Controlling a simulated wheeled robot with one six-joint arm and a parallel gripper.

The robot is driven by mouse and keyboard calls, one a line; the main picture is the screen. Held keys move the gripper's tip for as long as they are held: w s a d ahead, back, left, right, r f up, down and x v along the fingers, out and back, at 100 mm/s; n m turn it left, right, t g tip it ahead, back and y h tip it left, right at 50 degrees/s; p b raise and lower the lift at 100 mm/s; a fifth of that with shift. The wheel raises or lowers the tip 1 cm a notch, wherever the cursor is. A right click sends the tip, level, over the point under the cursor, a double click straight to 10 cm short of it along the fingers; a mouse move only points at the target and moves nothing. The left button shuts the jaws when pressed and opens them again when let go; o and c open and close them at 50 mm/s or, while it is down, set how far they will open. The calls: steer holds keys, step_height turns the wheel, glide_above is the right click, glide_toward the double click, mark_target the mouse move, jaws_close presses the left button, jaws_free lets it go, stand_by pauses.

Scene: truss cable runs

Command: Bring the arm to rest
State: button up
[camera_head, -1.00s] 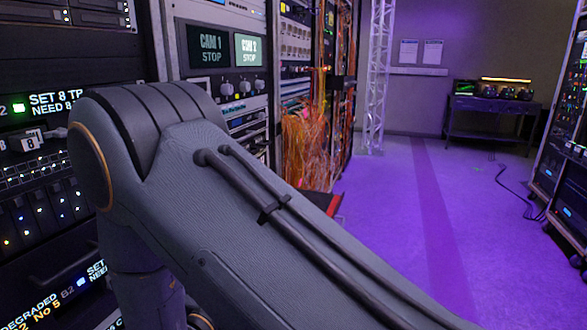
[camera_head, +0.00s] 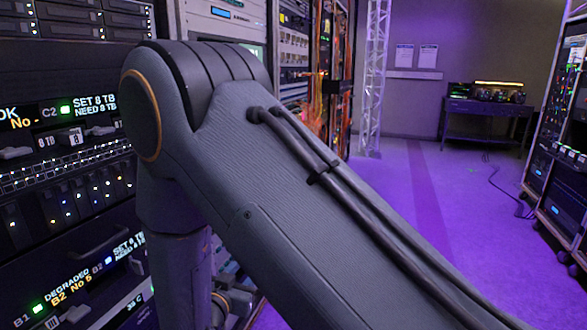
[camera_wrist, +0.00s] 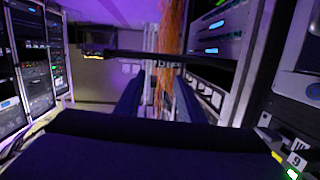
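My arm (camera_head: 250,170) fills the middle of the head view, bent at a raised joint, with one link running down to the lower right and another hanging at the lower left. My gripper is not clearly seen in the head view. In the wrist view my gripper (camera_wrist: 158,78) shows two dark blue fingers standing apart, with nothing seen held between them. The wrist view looks past the fingers toward orange cables (camera_wrist: 172,30) and rack fronts.
An equipment rack (camera_head: 60,215) with lit labels and drive bays stands close on the left, beside my arm. A metal truss (camera_head: 374,80) stands farther back. A dark table (camera_head: 487,122) is at the far wall. Another rack (camera_head: 562,150) edges the right. Purple floor (camera_head: 470,215) between is clear except a thin cable.

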steer(key=w+d+r+n+g+y+p, duration=0.1)
steer(key=d+r+n+g+y+p, duration=0.1)
steer(key=d+r+g+y+p, duration=0.6)
steer(key=s+d+r+n+g+h+p, duration=0.1)
steer(key=s+d+r+g, duration=0.2)
steer(key=s+d, duration=0.8)
steer(key=s+d+r+g+h, duration=0.2)
steer(key=s+d+r+g, duration=0.1)
steer(key=s+d, duration=0.9)
steer(key=s+g, duration=0.1)
steer(key=s, duration=0.1)
steer(key=shift+s+r+n+h+p, duration=0.25)
steer(key=shift+s+n+h+p, duration=0.05)
steer(key=shift+s+n+p, duration=0.1)
steer(key=shift+c, duration=0.6)
